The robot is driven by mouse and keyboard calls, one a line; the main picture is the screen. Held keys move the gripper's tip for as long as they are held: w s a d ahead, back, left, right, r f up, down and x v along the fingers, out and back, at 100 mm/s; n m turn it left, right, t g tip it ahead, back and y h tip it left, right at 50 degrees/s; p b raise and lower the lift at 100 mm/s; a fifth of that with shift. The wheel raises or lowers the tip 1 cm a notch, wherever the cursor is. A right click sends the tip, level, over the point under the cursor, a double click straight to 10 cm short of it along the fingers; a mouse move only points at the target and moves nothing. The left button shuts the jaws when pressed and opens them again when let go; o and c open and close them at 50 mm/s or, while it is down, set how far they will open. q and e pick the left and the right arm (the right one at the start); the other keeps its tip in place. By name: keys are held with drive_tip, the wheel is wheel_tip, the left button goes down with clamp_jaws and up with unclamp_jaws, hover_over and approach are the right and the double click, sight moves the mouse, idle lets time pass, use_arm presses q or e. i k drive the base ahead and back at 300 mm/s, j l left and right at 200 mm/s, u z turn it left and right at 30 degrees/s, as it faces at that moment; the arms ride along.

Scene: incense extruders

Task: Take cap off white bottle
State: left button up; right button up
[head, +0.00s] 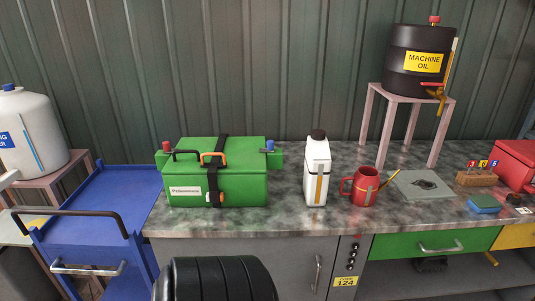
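The white bottle (317,181) stands upright on the grey mottled worktop (270,218), near the middle of the head view. It has a vertical yellow-orange strip on its front. Its dark cap (318,134) sits on top of the bottle's neck. Nothing is touching the bottle or the cap. Neither my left gripper nor my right gripper shows in the head view.
A green box (240,186) with a black strap stands left of the bottle. A red jug (364,187) with a spout stands close on its right. A black machine-oil drum (405,80) sits on a pink stand (440,125). A black ribbed round object (215,281) is in front.

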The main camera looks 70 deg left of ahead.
sight(318, 162)
drive_tip(key=u, duration=1.95)
drive_tip(key=l+u, duration=0.15)
drive_tip(key=u, duration=0.65)
drive_tip(key=i+l, duration=0.05)
